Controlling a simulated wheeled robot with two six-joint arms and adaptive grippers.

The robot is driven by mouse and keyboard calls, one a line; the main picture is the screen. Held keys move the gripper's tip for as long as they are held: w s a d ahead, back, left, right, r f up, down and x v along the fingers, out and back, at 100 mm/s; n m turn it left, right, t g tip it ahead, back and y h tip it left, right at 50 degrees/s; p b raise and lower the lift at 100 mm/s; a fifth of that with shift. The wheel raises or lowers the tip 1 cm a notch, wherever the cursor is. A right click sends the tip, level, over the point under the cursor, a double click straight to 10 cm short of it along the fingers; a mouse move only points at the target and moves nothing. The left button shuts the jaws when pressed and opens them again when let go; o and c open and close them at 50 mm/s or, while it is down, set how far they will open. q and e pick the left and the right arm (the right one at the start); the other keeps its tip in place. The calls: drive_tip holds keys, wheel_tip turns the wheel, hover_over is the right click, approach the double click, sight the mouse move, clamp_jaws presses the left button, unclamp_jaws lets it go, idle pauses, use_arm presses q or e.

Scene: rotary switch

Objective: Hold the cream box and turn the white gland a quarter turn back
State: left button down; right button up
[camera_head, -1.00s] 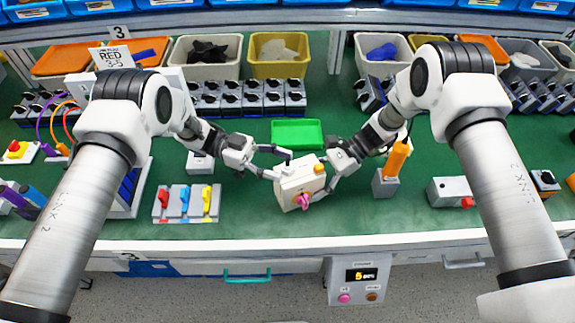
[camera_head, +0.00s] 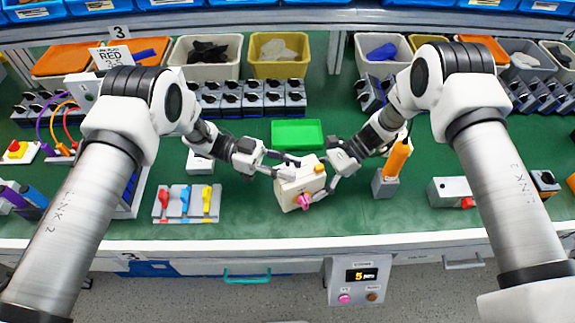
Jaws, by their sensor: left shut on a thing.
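The cream box (camera_head: 292,193) is at the middle front of the bench, tilted in the picture, with a pink knob (camera_head: 302,202) on its front and an orange part (camera_head: 319,168) on top. My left gripper (camera_head: 294,168) is at the box's upper left side, its fingers closed on what seems to be the white gland, which they mostly hide. My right gripper (camera_head: 322,181) is at the box's right side, with its fingers against the box and seemingly shut on it.
A green tray (camera_head: 297,133) lies just behind the box. A panel with red, blue and yellow switches (camera_head: 186,204) is to the left. An orange-handled device (camera_head: 396,160) stands close on the right. Bare green bench lies around the box.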

use_arm(q)
drive_tip(key=shift+t, duration=0.3)
drive_tip(key=n+t, duration=0.3)
drive_tip(key=t, duration=0.1)
drive_tip(key=n+t+h, duration=0.1)
drive_tip(key=n+t, duration=0.1)
drive_tip(key=t, duration=0.2)
drive_tip(key=shift+s+n, duration=0.15)
drive_tip(key=shift+n, duration=0.25)
drive_tip(key=n+t+y, duration=0.1)
drive_tip(key=n+t, duration=0.2)
drive_tip(key=t, duration=0.2)
drive_tip(key=shift+d, duration=0.1)
drive_tip(key=shift+n+t+y, duration=0.9)
drive_tip(key=shift+n+t, duration=0.5)
drive_tip(key=shift+t, duration=0.5)
drive_tip(key=c, duration=0.8)
unclamp_jaws()
